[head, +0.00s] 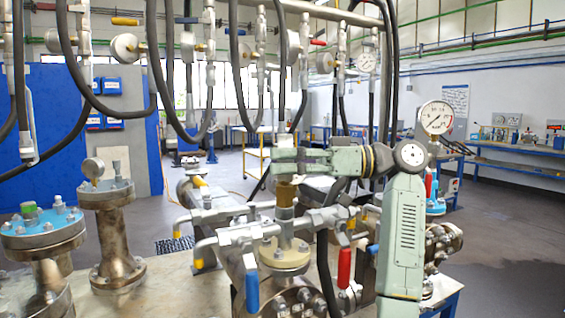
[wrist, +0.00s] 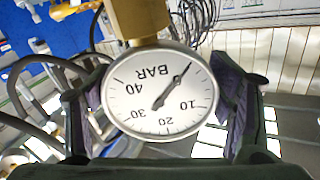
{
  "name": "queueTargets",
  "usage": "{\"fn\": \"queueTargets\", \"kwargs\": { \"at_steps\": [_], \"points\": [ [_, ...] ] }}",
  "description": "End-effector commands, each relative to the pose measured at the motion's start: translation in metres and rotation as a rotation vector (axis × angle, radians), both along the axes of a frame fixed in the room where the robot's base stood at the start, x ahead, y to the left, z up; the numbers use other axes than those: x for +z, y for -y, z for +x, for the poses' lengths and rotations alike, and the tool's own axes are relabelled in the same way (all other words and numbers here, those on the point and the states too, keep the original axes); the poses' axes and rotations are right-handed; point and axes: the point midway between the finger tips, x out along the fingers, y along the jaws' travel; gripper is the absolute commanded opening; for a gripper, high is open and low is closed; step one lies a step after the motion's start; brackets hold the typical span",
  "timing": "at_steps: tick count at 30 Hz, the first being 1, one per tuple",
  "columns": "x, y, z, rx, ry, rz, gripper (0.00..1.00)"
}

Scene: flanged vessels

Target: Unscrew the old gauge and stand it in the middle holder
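A round white gauge with a BAR dial (wrist: 158,92) fills the middle of the wrist view, its brass stem (wrist: 138,20) at the top of the picture. My gripper (wrist: 160,100) has one dark finger on each side of the gauge; I cannot tell whether they press on its rim or stand just clear. In the head view my gripper (head: 284,158) is above a brass fitting (head: 285,193) on the central flanged vessel (head: 285,256), and it hides the gauge. I cannot make out the middle holder in either view.
Pipes with a blue-handled valve (head: 251,291) and a red-handled valve (head: 344,266) crowd the central vessel. Black hoses (head: 156,75) hang overhead.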

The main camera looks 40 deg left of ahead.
Motion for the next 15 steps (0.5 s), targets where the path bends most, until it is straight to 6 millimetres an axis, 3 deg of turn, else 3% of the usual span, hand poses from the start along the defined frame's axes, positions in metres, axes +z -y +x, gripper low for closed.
{"fn": "queueTargets", "kwargs": {
  "at_steps": [8,15],
  "points": [
    [0.0002,-0.0002,0.0003,-0.002,-0.002,0.000,0.95],
    [0.0003,-0.0001,0.0004,-0.003,-0.002,0.000,0.95]
  ]
}}
